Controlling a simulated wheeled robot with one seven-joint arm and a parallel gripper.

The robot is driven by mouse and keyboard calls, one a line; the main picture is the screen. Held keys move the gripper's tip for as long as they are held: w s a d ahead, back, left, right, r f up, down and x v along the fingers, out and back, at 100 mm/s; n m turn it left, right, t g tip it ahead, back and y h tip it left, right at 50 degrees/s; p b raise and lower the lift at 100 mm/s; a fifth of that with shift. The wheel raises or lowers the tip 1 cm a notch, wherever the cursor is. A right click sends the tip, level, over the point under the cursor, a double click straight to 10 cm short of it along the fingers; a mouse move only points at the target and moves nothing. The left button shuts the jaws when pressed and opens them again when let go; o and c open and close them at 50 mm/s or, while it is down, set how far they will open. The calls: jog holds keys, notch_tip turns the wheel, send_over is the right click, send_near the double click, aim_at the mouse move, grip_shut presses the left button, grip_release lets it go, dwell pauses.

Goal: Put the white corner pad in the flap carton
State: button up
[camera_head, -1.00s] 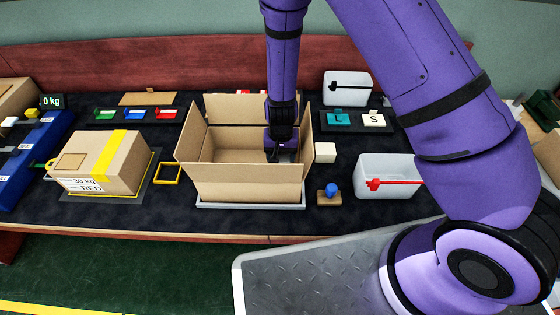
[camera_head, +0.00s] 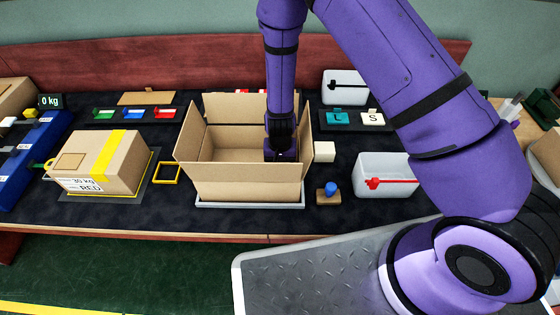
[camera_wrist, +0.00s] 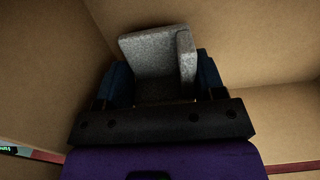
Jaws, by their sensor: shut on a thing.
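The open flap carton (camera_head: 250,190) stands on the dark table with its flaps spread outward. My gripper (camera_head: 282,158) is down inside it, toward its right side. In the wrist view my gripper (camera_wrist: 165,88) is shut on the white corner pad (camera_wrist: 155,52), which looks grey in the shade and has an L-shaped form. Brown carton walls (camera_wrist: 240,45) surround the pad. The head view does not show the pad, as the carton and my arm hide it. I cannot tell whether the pad touches the carton floor.
A cream block (camera_head: 325,151) stands close to the carton's right flap. A blue-knobbed piece (camera_head: 331,190) and a white bin with a red latch (camera_head: 385,178) are at the right. A taped box (camera_head: 100,165) and a yellow frame (camera_head: 167,174) are at the left.

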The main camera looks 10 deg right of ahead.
jog(key=o, duration=0.6)
jog(key=d+r+y, duration=0.1)
jog(key=d+r, duration=0.1)
jog(key=r, duration=1.1)
jog(key=d+r, duration=0.2)
jog(key=r, duration=1.1)
jog(key=s+d+r+n+t+y, duration=0.1)
jog(key=s+d+r, duration=0.2)
jog(key=r, duration=0.4)
jog(key=s+d+r+t, duration=0.1)
jog(key=s+d+r, duration=0.15)
jog(key=r, duration=0.45)
jog(key=s+d+r+t, duration=0.1)
jog(key=s+d+r, duration=0.2)
jog(key=s, duration=0.3)
jog(key=s+d+r+t+h, duration=0.1)
jog(key=s+d+r, duration=0.3)
jog(key=s+r, duration=0.1)
jog(key=s+d+r+n+t+h, duration=0.1)
jog(key=s+d+r, duration=0.2)
jog(key=s, duration=0.3)
jog(key=shift+s+d+r, duration=0.25)
jog(key=shift+s+r, duration=0.15)
jog(key=shift+r, duration=0.05)
